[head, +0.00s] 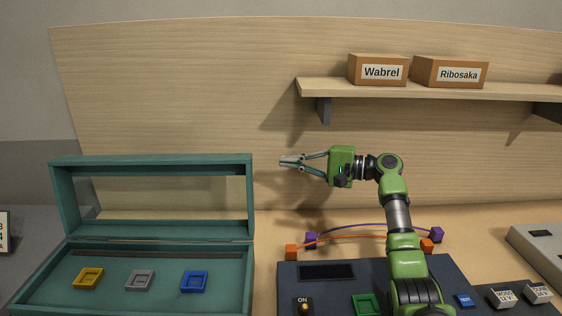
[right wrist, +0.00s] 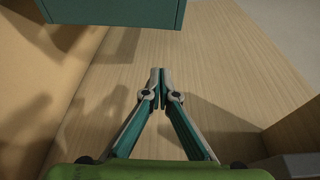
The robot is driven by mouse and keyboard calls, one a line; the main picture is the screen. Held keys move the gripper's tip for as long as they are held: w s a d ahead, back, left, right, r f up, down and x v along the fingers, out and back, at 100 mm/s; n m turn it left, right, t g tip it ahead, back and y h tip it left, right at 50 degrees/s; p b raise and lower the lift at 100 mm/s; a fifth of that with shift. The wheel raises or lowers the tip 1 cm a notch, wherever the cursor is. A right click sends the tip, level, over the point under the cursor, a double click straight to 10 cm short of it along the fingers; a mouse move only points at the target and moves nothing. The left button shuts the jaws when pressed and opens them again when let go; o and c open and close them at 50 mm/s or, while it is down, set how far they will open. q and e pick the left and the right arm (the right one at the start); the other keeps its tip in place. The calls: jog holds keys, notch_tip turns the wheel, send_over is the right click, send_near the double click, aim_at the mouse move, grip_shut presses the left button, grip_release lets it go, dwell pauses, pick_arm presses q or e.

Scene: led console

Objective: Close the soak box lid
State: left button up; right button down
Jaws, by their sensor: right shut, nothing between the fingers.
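The teal soak box (head: 150,308) stands at the lower left in the head view. Its lid (head: 150,161) is raised upright at the back, a teal frame with the wood panel showing through it. My right gripper (head: 284,161) is shut and empty, in the air just right of the lid's upper right corner, pointing left. In the right wrist view its fingertips (right wrist: 158,76) are together, and a teal part of the box, apparently the lid (right wrist: 112,10), shows at the top, apart from them. My left gripper is not in view.
Yellow (head: 88,279), grey (head: 140,280) and blue (head: 194,281) square pieces lie in the box. A dark console (head: 330,290) stands to its right, with purple (head: 311,239) and orange (head: 292,253) cable blocks behind. A shelf (head: 430,91) with two labelled boxes hangs above.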

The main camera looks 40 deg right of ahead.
pick_arm(q)
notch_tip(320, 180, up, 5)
jog(key=p, duration=0.4)
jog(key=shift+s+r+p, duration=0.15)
jog(key=shift+p, duration=0.25)
pick_arm(e)
jog(key=w+a, duration=0.3)
jog(key=a, duration=0.4)
jog(key=shift+w, duration=0.15)
